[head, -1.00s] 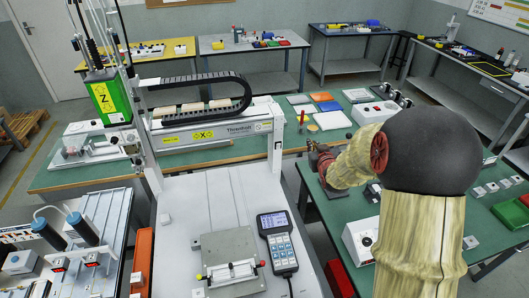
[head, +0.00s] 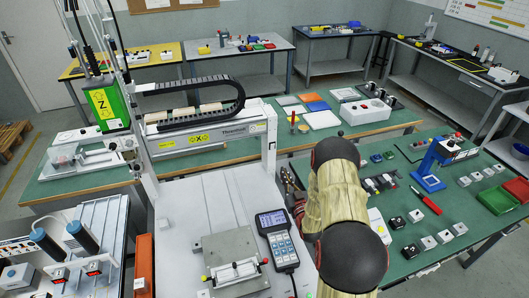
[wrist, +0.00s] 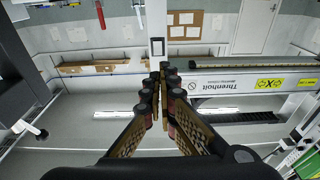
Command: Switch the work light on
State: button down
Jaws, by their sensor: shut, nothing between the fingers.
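I cannot pick out the work light for certain in either view. A small white plate with a dark square (wrist: 157,47) shows just beyond my fingertips in the wrist view; it may be a switch, but it is too small to tell. My gripper (wrist: 163,70) is shut and empty, its two fingers together and pointing at that plate. I cannot tell whether they touch it. In the head view my arm hides most of the gripper.
The gantry beam (head: 205,138) crosses behind the white machine bed (head: 185,205). A handheld pendant (head: 277,240) and a clamp plate (head: 231,262) lie on the bed. The green bench (head: 405,262) at right holds a blue stand (head: 430,165), a red-handled tool (head: 426,201) and small blocks.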

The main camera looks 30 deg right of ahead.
aim_at(272, 145)
dwell(0.4)
jog(key=b+x, duration=0.3)
jog(key=x, duration=1)
jog(key=shift+w, duration=0.4)
jog(key=shift+w+r, duration=0.1)
